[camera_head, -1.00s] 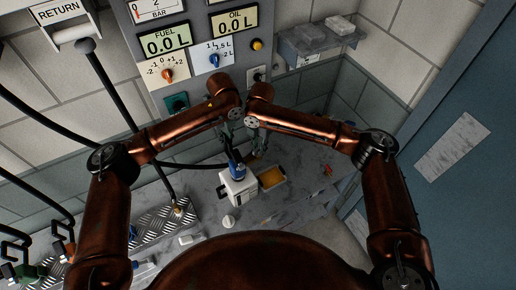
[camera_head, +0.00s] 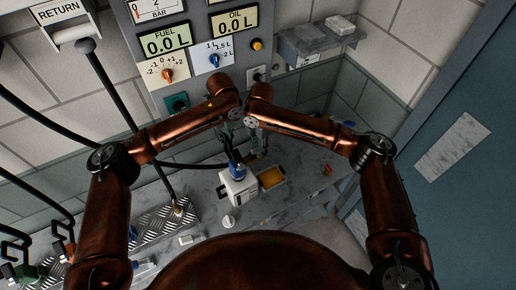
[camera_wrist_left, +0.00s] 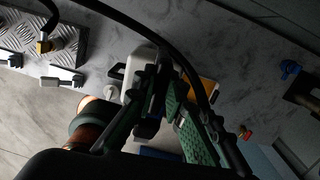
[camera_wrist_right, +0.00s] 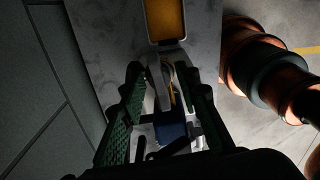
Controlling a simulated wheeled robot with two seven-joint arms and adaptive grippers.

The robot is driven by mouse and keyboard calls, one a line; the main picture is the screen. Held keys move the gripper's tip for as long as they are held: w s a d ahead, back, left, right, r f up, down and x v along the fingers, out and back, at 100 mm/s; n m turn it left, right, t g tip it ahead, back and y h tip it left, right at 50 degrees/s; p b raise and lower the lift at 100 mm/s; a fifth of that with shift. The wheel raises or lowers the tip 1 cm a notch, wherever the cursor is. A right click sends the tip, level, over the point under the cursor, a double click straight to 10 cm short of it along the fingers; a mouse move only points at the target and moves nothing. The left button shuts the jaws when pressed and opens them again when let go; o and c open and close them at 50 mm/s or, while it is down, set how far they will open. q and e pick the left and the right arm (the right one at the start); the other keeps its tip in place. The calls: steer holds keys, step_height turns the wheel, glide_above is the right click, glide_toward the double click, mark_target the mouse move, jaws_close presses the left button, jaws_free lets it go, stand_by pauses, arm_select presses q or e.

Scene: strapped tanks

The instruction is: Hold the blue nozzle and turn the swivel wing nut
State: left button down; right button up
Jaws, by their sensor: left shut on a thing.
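The blue nozzle (camera_head: 237,170) sits at the top of a white canister (camera_head: 240,190) on the bench, with a black hose at it. My left gripper (camera_head: 231,148) is shut on the nozzle from above. In the left wrist view part of the blue nozzle (camera_wrist_left: 148,128) shows between the green fingers. My right gripper (camera_head: 255,150) is just right of the nozzle. In the right wrist view its fingers (camera_wrist_right: 162,80) are apart, with the blue nozzle (camera_wrist_right: 170,132) and a pale metal part below them. I cannot make out the swivel wing nut clearly.
A tray with a yellow inside (camera_head: 271,178) stands right of the canister. A treadplate block (camera_head: 160,222) is at the left, and a small red item (camera_head: 327,170) lies at the right. The panel (camera_head: 192,40) stands behind. Black hoses hang at the left.

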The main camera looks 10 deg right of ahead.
mark_target(259, 147)
steer(key=shift+r, duration=0.1)
steer(key=shift+w+d+r, duration=0.1)
steer(key=shift+r, duration=3.85)
steer(key=shift+o, duration=0.5)
steer(key=o, duration=0.5)
steer(key=shift+c, duration=0.2)
step_height(259, 147, up, 8)
